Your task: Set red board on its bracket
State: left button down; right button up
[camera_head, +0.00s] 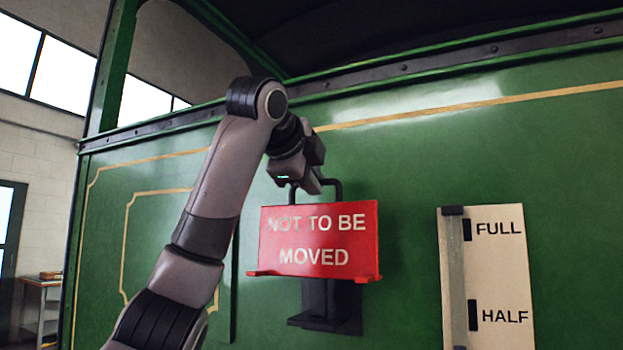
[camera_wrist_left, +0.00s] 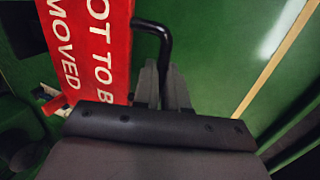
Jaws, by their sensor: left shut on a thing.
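The red board (camera_head: 318,240) reads "NOT TO BE MOVED" and stands upright in front of the green tram side. It has a black bent handle (camera_head: 338,188) on top. My left gripper (camera_head: 316,186) is above the board, shut on the handle. In the left wrist view the fingers (camera_wrist_left: 162,85) are together at the black handle (camera_wrist_left: 160,28), beside the red board (camera_wrist_left: 95,50). The black bracket (camera_head: 327,305) shows below the board, its upper part hidden behind it. I cannot tell whether the board touches the bracket. My right gripper is not in view.
A cream level plate (camera_head: 500,275) marked FULL and HALF, with a gauge tube (camera_head: 453,280), is to the right of the board. The green tram panel (camera_head: 400,160) fills the background. A small wooden table (camera_head: 40,300) stands far left.

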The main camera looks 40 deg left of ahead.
aim_at(313, 214)
pick_arm(q)
jog(key=shift+f+b, duration=2.1)
jog(key=shift+f, duration=0.65)
jog(key=c, duration=1.1)
grip_release()
jog(key=shift+s, duration=0.1)
jog(key=b+v, duration=0.1)
jog(key=v, duration=0.6)
